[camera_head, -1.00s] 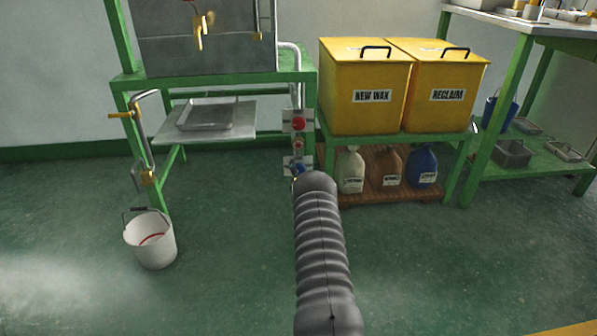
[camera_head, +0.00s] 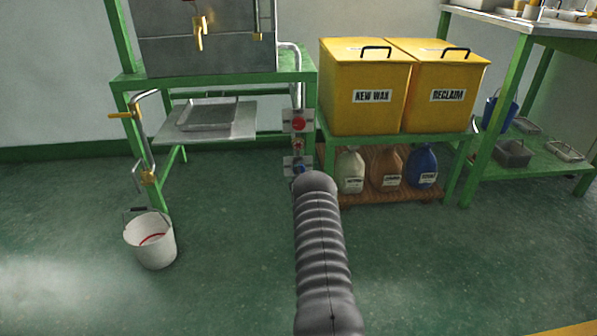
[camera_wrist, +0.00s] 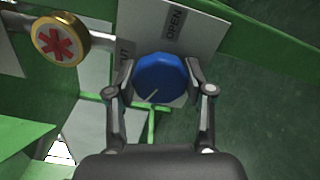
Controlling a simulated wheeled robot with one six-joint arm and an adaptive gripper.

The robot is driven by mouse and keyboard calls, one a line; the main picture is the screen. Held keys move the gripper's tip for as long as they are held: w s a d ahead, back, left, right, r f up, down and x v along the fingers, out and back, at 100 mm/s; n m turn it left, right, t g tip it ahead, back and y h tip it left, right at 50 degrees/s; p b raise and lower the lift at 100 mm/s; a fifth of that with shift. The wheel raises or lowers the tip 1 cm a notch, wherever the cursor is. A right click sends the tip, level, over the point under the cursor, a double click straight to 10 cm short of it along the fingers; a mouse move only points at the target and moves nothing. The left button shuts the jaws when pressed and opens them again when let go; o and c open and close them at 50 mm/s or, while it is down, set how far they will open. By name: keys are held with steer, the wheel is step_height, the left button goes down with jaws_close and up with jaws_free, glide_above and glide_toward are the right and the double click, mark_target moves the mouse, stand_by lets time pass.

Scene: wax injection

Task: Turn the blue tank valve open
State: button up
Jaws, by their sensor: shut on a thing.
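The blue tank valve is a round, faceted blue knob (camera_wrist: 160,80) in the wrist view, with a pale line on its face pointing to the lower left. Behind it is a grey plate (camera_wrist: 205,30) with an "OPEN" label and another label partly hidden by a finger. My gripper (camera_wrist: 160,88) is shut on the knob, one finger on each side. In the head view my grey arm covers most of the valve, and only part of its plate (camera_head: 290,165) shows. My gripper is hidden there.
A red valve (camera_head: 298,124) sits above on the same pipe, and a brass cap with a red mark (camera_wrist: 60,42) is close to my left finger. Green stand legs are near. A white bucket (camera_head: 150,240) stands on the floor at left. Yellow bins (camera_head: 365,115) are at right.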

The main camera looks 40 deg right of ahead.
steer(key=m, duration=0.4)
steer(key=shift+m, duration=0.4)
steer(key=m, duration=0.3)
steer(key=shift+m, duration=0.3)
steer(key=m, duration=0.4)
steer(key=shift+m, duration=0.3)
steer(key=m, duration=0.3)
steer(key=shift+m, duration=0.3)
steer(key=m, duration=1.1)
steer(key=shift+m, duration=0.3)
steer(key=shift+a+m, duration=0.1)
steer(key=shift+m, duration=1.7)
steer(key=shift+w, duration=0.1)
